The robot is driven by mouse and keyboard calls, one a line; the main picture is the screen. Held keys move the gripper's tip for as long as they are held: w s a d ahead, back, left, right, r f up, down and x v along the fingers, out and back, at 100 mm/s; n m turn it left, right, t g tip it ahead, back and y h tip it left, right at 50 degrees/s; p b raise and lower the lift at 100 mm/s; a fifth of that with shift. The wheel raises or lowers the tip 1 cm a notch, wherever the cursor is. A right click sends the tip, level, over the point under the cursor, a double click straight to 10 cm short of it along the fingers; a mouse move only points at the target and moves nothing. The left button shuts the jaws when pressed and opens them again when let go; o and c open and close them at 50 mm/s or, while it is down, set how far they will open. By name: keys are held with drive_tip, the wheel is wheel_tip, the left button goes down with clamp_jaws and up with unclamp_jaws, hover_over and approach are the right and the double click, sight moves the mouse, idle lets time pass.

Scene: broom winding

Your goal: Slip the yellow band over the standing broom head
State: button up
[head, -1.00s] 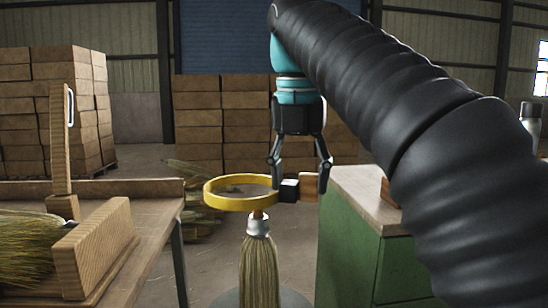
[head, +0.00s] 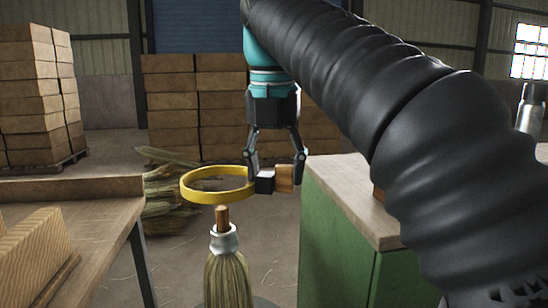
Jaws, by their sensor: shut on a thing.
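The yellow band (head: 216,197) is a level ring with a dark and wooden grip block (head: 285,178) on its right side. My gripper (head: 275,181) points down and is shut on that block, holding the band in the air. The standing broom head (head: 228,280) is upright below the band, with straw bristles, a silver collar and a wooden stub on top. The stub's tip shows just under the band's front rim. The band is above the broom head, not around it. I cannot tell how well they line up in depth.
A wooden bench (head: 100,225) stands at the left with a ribbed wooden block (head: 35,250) on it. A green cabinet (head: 335,245) with a pale top stands close on the right. Straw bundles (head: 170,205) lie on the floor behind. Stacked boxes (head: 170,95) stand at the back.

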drive_tip(key=shift+f+b, duration=7.3)
drive_tip(key=shift+f, duration=10.95)
drive_tip(key=o, duration=1.3)
drive_tip(key=shift+o, duration=0.2)
